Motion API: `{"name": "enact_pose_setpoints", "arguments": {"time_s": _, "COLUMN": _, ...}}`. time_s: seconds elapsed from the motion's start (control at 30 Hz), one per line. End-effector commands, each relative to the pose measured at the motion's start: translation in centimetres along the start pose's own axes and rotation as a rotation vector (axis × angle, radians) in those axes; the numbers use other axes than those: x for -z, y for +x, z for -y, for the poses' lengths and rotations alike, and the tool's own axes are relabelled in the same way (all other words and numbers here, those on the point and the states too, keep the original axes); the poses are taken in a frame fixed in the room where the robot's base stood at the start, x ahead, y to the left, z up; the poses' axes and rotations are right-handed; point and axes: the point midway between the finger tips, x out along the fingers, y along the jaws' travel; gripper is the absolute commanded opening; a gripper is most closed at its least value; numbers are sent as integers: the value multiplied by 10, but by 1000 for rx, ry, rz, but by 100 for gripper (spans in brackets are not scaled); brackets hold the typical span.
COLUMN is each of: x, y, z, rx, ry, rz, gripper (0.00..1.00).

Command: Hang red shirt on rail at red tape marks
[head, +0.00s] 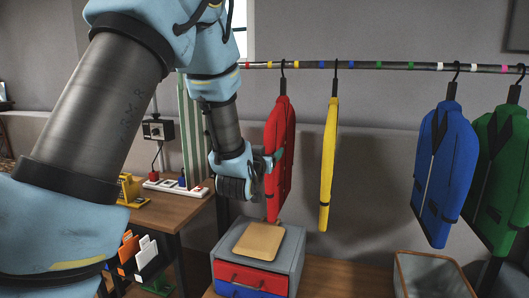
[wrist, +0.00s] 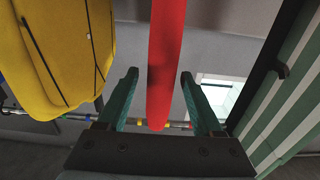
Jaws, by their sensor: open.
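The red shirt (head: 280,150) hangs by a black hook from the rail (head: 340,66). The hook sits between two yellow tape marks, to the right of the red tape mark (head: 247,65). My gripper (head: 270,160) is at the shirt's left side, about mid-height. In the wrist view, the red shirt (wrist: 164,60) shows as a narrow red strip between the open teal fingers of my gripper (wrist: 160,85), with gaps on both sides. A second red mark, if any, is hidden behind my arm.
A yellow shirt (head: 328,165) hangs close to the right of the red one, with blue (head: 443,165) and green shirts (head: 500,170) farther right. Below stand a drawer box (head: 258,262) and a grey bin (head: 432,275). A striped curtain (head: 190,125) is at left.

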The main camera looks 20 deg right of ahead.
Motion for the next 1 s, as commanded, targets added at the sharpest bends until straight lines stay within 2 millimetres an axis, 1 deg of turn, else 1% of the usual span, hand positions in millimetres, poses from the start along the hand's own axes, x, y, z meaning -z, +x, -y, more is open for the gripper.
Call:
{"name": "enact_pose_setpoints", "arguments": {"time_s": 0.03, "x": 3, "y": 9, "z": 0, "rx": 0, "ry": 1, "rz": 1, "gripper": 68}}
{"name": "enact_pose_setpoints", "arguments": {"time_s": 0.1, "x": 2, "y": 20, "z": 0, "rx": 0, "ry": 1, "rz": 2, "gripper": 68}}
{"name": "enact_pose_setpoints", "arguments": {"time_s": 0.3, "x": 1, "y": 41, "z": 0, "rx": 0, "ry": 1, "rz": 1, "gripper": 68}}
{"name": "enact_pose_setpoints", "arguments": {"time_s": 0.43, "x": 0, "y": 47, "z": 0, "rx": 0, "ry": 0, "rz": 2, "gripper": 68}}
{"name": "enact_pose_setpoints", "arguments": {"time_s": 0.7, "x": 0, "y": 48, "z": 0, "rx": 0, "ry": 0, "rz": 1, "gripper": 68}}
{"name": "enact_pose_setpoints", "arguments": {"time_s": 1.0, "x": 0, "y": 48, "z": 0, "rx": 0, "ry": 0, "rz": 1, "gripper": 34}}
